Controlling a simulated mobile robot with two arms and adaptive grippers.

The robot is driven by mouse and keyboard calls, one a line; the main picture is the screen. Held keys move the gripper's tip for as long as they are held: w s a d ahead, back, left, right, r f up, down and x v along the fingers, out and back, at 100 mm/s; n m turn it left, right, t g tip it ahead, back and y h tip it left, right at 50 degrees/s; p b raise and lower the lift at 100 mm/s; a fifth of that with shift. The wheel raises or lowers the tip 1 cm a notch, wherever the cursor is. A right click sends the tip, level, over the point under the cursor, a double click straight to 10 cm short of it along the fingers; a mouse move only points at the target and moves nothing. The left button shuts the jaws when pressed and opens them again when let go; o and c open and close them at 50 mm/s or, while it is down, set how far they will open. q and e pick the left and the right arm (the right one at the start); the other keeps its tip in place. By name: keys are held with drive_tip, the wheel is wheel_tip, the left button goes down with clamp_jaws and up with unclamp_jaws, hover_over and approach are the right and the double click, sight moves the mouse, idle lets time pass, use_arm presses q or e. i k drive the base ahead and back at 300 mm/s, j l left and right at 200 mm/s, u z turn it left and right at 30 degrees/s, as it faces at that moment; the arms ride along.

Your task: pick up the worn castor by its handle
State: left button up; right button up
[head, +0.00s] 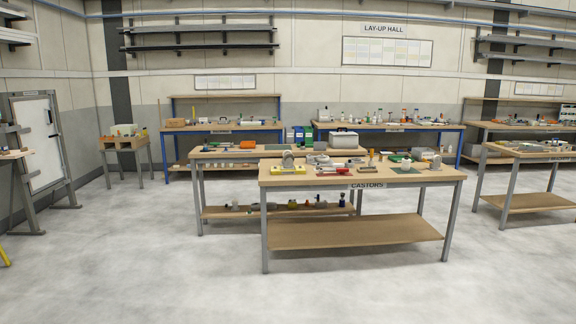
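A wooden-topped table with grey legs (354,246) stands ahead of me, and the label "CASTORS" (367,186) is on its front edge. Small items lie on its top. A grey rounded thing (288,159) stands at its left, by a yellow piece (288,170). Another grey rounded thing (436,163) stands at its right end. Either may be a castor, but they are too small to tell which is worn or where a handle is. Neither of my grippers is in view.
Open grey floor (150,270) lies between me and the castors table. Another bench (220,154) stands close behind it. A further table (520,156) is at the right, with a floor gap between. A panel trolley (40,145) stands at the left.

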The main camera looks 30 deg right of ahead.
sight(289, 157)
drive_tip(key=i+l+z, duration=0.55)
drive_tip(key=i, duration=0.15)
drive_tip(key=i+l+z, duration=0.3)
drive_tip(key=i, duration=0.7)
drive_tip(key=i+z, duration=0.35)
drive_tip(key=i, duration=0.65)
